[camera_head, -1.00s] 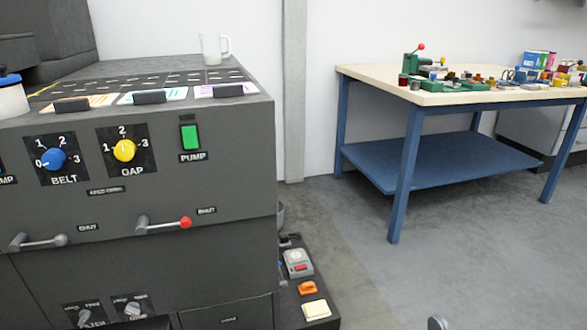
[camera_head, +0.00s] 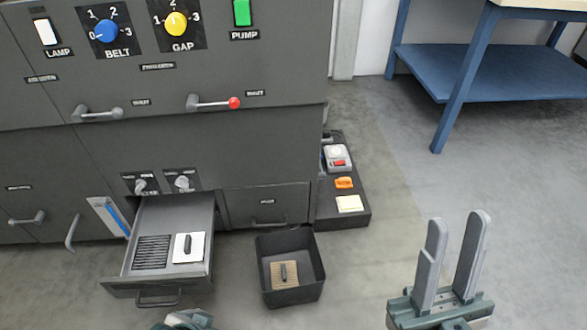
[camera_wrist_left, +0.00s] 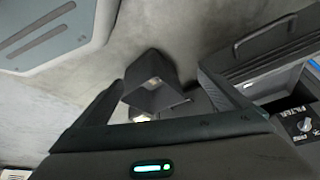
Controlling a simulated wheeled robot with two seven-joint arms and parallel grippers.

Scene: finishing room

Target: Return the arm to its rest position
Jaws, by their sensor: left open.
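My right gripper (camera_head: 459,218) shows at the lower right of the head view. Its two grey fingers point up and stand apart with nothing between them, over bare floor. A small part of my left gripper (camera_head: 186,319) shows at the bottom edge of the head view, below the open drawer. In the left wrist view, my left gripper (camera_wrist_left: 160,80) has its dark fingers spread wide and no object held between them. Beyond them are a black bin (camera_wrist_left: 178,98) and the drawer.
A grey machine fills the left. Its drawer (camera_head: 118,270) is pulled out, with a slotted grille and a white handled plate inside. The black bin (camera_head: 318,262) on the floor holds a tan handled piece (camera_head: 285,275). A blue-legged table (camera_head: 465,75) stands behind. Floor at right is clear.

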